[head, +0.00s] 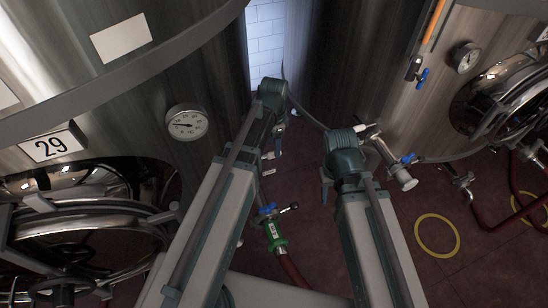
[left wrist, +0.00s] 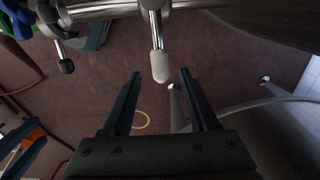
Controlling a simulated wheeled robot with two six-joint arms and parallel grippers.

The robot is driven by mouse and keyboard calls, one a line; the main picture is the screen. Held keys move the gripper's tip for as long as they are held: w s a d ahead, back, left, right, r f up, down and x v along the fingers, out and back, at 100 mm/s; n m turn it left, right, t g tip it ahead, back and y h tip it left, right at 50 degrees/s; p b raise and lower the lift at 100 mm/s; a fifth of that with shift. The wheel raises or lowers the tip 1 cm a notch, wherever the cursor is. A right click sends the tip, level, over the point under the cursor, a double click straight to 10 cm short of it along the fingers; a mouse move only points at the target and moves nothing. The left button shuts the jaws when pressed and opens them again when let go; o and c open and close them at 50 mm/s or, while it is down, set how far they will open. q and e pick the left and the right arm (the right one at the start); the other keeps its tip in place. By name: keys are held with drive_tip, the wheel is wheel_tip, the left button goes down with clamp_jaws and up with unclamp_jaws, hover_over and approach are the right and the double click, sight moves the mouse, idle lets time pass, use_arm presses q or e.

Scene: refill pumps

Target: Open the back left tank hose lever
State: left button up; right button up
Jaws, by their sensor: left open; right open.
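My left gripper (head: 273,152) hangs beside the left tank in the head view, above a blue valve lever (head: 267,209) with a green hose coupling (head: 275,238). In the left wrist view, my left gripper (left wrist: 160,75) is open and empty. A metal lever with a pale grey tip (left wrist: 159,66) points down from a pipe, between the fingertips in the picture; I see no contact. A black knob (left wrist: 66,67) and a blue and green fitting show at upper left there. My right gripper (head: 325,188) is open, pointing down, partly hidden by its wrist.
The left tank carries a 29 plate (head: 52,146) and a dial gauge (head: 187,123). A right tank has a blue lever (head: 407,159) on a metal fitting (head: 403,178) and red hoses. A yellow ring (head: 437,236) lies on the dark red floor.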

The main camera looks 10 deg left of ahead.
sight(265, 157)
use_arm(q)
wheel_tip(265, 157, down, 4)
drive_tip(key=shift+r+b, duration=0.2)
drive_tip(key=shift+b, duration=1.05)
use_arm(e)
wheel_tip(265, 157, down, 4)
drive_tip(key=shift+r, duration=0.25)
use_arm(q)
clamp_jaws()
